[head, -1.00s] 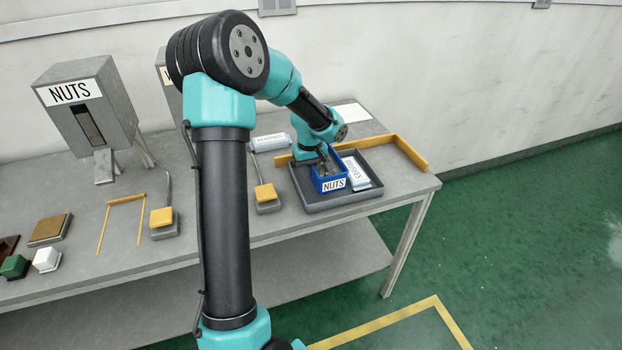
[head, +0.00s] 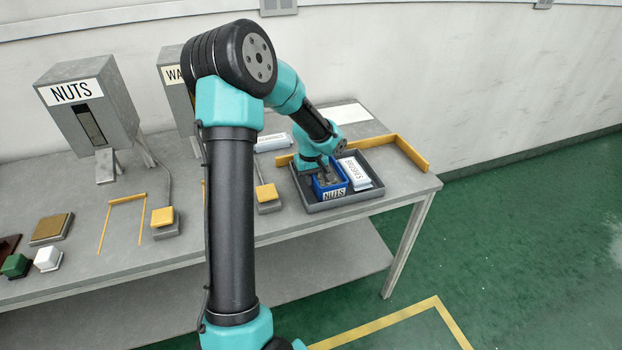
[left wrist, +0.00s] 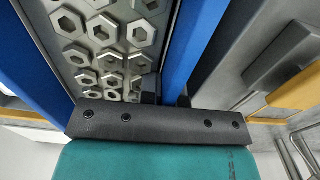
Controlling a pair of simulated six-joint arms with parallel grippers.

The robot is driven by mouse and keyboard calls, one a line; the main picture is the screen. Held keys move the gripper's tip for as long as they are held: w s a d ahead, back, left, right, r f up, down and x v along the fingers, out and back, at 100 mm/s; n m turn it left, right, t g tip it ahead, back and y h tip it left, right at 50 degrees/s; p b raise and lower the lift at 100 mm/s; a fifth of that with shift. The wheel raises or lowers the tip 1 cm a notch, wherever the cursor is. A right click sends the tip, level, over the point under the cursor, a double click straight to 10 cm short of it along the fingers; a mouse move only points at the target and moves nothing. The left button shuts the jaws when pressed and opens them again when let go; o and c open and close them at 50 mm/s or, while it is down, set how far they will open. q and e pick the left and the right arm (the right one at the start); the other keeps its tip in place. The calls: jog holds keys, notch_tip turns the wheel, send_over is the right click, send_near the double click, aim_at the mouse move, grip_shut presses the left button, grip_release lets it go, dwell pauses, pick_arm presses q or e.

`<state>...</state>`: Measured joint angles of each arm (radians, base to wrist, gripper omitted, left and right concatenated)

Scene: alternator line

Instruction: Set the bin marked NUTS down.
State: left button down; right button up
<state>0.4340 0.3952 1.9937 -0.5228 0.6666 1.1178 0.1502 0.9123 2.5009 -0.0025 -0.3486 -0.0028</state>
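The blue bin marked NUTS (head: 333,194) is at the left part of a dark grey tray (head: 352,203) on the bench in the head view. In the left wrist view its blue wall (left wrist: 192,45) and the metal nuts (left wrist: 105,30) inside it show close up. My left gripper (left wrist: 167,95) is shut on that wall, with one finger inside the bin and one outside. My right gripper is not in view.
A white labelled box (head: 355,172) lies in the tray right beside the bin. A yellow guide rail (head: 410,153) runs behind and right of the tray. A yellow-topped block (head: 267,194) stands to the left.

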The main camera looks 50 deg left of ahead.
pick_arm(q)
jog(key=shift+f, duration=0.1)
jog(key=c, duration=1.7)
grip_release()
jog(key=o, duration=0.4)
jog(key=shift+c, duration=0.2)
notch_tip(320, 180, up, 12)
jog(key=shift+r, duration=0.15)
